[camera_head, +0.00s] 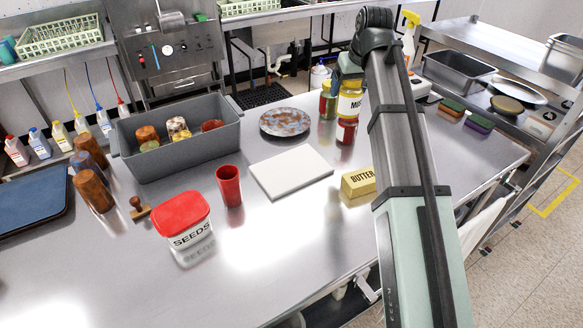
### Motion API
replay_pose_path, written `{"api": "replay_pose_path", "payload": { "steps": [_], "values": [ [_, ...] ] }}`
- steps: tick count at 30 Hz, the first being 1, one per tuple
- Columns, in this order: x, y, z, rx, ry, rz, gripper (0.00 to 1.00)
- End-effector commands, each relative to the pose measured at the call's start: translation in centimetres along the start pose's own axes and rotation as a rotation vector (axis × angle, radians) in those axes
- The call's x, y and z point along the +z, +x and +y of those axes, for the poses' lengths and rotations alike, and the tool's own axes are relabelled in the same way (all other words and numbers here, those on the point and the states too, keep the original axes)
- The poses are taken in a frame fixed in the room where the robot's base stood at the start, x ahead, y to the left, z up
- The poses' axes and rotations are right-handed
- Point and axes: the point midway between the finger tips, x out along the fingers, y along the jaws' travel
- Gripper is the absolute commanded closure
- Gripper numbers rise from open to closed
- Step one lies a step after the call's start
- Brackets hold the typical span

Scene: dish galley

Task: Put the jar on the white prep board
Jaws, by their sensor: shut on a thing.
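My gripper (348,72) is partly hidden behind my arm and is shut on the mustard jar (349,103). The jar has a yellow body and a pale label reading "MUS", partly cut off by my arm. It appears upright and raised, at the back right of the steel counter. The white prep board (291,172) lies flat and empty in the middle of the counter, in front and to the left of the jar.
A speckled plate (285,122) lies behind the board. A butter block (358,182), a red cup (229,186) and a seeds tub (183,222) stand around it.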

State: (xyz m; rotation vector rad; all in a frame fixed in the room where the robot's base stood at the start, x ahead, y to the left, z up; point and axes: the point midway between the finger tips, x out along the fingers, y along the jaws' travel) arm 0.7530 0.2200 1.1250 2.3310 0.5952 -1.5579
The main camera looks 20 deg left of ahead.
Motion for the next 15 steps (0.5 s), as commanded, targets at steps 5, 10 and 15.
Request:
{"api": "replay_pose_path", "payload": {
  "steps": [5, 10, 15],
  "values": [
    [0.4, -0.1, -6.7, -0.041, -0.1, 0.0, 0.71],
    [1.0, -0.3, -11.9, -0.075, -0.183, 0.0, 0.71],
    [1.6, -0.5, -15.6, -0.1, -0.242, 0.001, 0.71]
  ]
}}
